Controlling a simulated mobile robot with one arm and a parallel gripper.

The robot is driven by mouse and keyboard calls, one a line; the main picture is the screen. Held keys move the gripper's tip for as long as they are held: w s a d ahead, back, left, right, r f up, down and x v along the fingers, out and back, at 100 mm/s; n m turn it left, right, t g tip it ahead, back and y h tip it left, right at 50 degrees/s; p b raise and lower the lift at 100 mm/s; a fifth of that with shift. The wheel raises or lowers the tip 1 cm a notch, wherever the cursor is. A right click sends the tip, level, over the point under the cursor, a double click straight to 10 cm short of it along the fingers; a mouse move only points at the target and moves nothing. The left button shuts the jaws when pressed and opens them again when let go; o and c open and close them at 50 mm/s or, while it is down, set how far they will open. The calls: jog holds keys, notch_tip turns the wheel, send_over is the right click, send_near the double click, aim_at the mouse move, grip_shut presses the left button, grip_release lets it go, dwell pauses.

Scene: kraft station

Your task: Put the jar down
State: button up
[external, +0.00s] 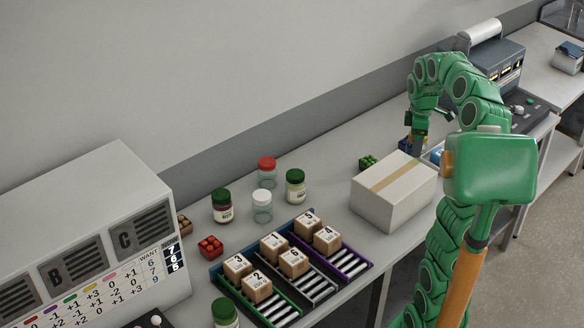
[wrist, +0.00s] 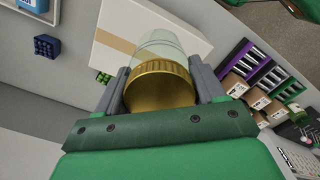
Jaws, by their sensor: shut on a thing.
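A clear glass jar with a gold lid (wrist: 160,82) is between the two grey fingers of my gripper (wrist: 162,88) in the wrist view. My gripper is shut on it around the lid, and the glass body points away from the palm. In the external view my gripper (external: 415,138) is just behind the closed cardboard box (external: 393,190), at the far part of the bench. I cannot tell whether the jar touches the bench.
Several other jars stand left of the box, including a red-lidded one (external: 266,172) and a green-lidded one (external: 295,186). Racks (external: 285,272) with numbered small boxes lie in front of them. Small green items (external: 367,162) sit behind the box. Bare bench shows between the jars and the box.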

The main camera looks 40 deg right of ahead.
jog(key=shift+w+d+f, duration=0.5)
jog(key=shift+w+f, duration=0.15)
jog(key=shift+f, duration=0.85)
jog(key=shift+w+d+f, duration=0.45)
jog(key=shift+w+f, duration=0.15)
jog(key=shift+f, duration=0.95)
jog(key=shift+w+d+f, duration=0.5)
jog(key=shift+w+f, duration=0.15)
jog(key=shift+f, duration=0.85)
jog(key=shift+f, duration=0.1)
jog(key=o, duration=1.1)
jog(key=shift+o, duration=0.2)
notch_tip(320, 180, up, 12)
